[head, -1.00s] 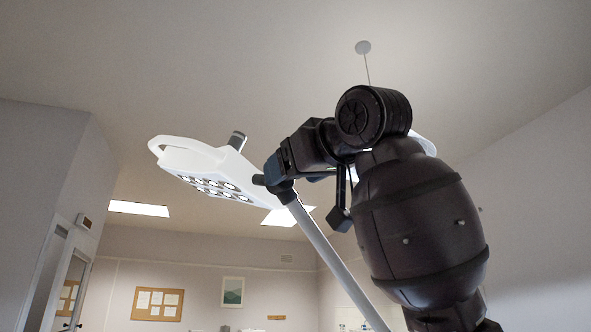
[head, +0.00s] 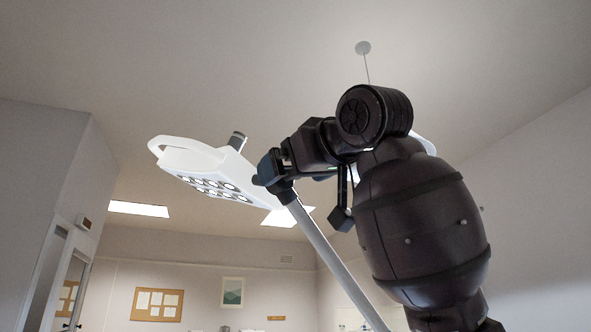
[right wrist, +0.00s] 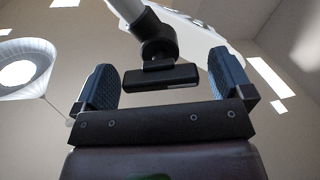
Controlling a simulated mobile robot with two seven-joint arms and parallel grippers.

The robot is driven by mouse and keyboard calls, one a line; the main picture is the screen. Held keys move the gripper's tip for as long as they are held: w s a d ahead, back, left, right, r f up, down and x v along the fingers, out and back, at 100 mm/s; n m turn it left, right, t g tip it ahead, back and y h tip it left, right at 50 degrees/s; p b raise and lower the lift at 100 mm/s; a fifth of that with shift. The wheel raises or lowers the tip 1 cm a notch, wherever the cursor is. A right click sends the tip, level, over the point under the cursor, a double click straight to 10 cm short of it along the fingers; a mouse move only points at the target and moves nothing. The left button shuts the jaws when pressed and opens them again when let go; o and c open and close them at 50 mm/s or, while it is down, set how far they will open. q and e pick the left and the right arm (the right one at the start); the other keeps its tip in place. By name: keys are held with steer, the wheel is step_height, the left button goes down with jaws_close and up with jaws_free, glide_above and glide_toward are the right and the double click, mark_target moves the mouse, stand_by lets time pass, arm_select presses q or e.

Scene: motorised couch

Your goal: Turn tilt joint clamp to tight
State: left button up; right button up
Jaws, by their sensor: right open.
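The lamp head (head: 205,163) is white with several lit round lights. It sits at the top of a slanted grey pole (head: 330,255) in the head view. In the right wrist view the black tilt joint (right wrist: 158,48) is at the pole's end, and the tilt joint clamp (right wrist: 160,78) shows as a flat black bar crosswise below it. My right gripper (right wrist: 163,68) is open, with one blue-black finger on each side of the bar and gaps on both sides. In the head view my right gripper (head: 268,168) is at the joint and hides most of it. My left gripper is not in view.
My right arm fills much of the right half of the head view. A round white ceiling fixture (right wrist: 25,68) shows at the left of the wrist view. A pinboard (head: 156,304) and a picture (head: 232,292) hang on the far wall. The space left of the lamp is free.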

steer(key=b+v, duration=0.2)
steer(key=v, duration=0.8)
steer(key=shift+s+d+b, duration=0.2)
steer(key=shift+s+b, duration=0.1)
